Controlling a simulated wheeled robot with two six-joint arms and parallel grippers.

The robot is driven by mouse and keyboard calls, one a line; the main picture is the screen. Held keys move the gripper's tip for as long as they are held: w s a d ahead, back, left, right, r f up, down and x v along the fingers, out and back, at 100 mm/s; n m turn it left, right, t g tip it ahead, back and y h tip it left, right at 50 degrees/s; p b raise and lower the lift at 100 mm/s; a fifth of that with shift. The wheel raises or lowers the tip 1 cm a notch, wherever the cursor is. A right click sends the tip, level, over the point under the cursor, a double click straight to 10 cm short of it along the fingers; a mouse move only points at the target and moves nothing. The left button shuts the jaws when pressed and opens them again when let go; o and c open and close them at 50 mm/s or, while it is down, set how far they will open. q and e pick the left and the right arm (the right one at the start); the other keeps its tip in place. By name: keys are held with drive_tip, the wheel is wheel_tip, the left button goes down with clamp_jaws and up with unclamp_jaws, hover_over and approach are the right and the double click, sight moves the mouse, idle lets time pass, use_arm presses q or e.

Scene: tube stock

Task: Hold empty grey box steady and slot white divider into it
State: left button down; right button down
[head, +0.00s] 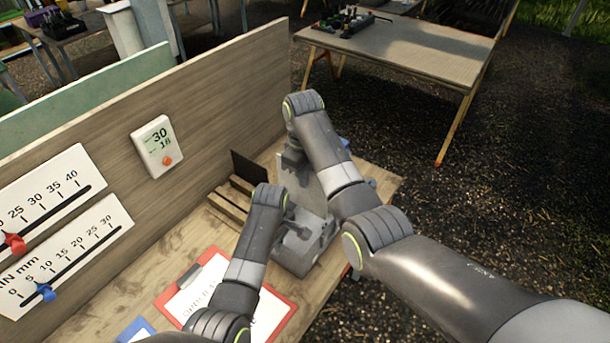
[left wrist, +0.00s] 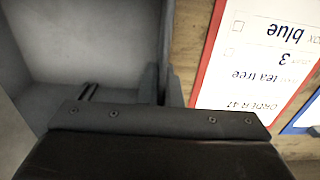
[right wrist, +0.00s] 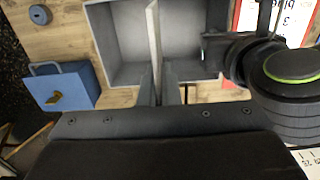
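The grey box (head: 318,252) stands on the wooden bench and looks empty inside in the left wrist view (left wrist: 85,45). My left gripper (left wrist: 163,88) is shut on the box's side wall, one finger on each side of it. The white divider (right wrist: 153,32) is upright and seen edge-on in the right wrist view, over the box's opening (right wrist: 185,38). My right gripper (right wrist: 160,88) is shut on the divider's edge. In the head view, the divider (head: 314,190) is partly hidden by my right arm. I cannot tell how far its lower edge is inside the box.
A red clipboard (head: 285,305) with an order sheet lies near the box. A blue box (right wrist: 62,88) and a round grey piece (right wrist: 40,14) are on the box's other side. A wooden rack (head: 229,203) with a dark panel (head: 248,168) stands by the back board (head: 230,90).

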sight(305, 204)
drive_tip(key=shift+f, duration=0.15)
idle(0.3)
drive_tip(key=shift+f, duration=0.75)
drive_tip(key=shift+f, duration=0.1)
drive_tip(key=shift+f, duration=1.4)
drive_tip(key=shift+f, duration=1.6)
drive_tip(key=shift+f, duration=1.35)
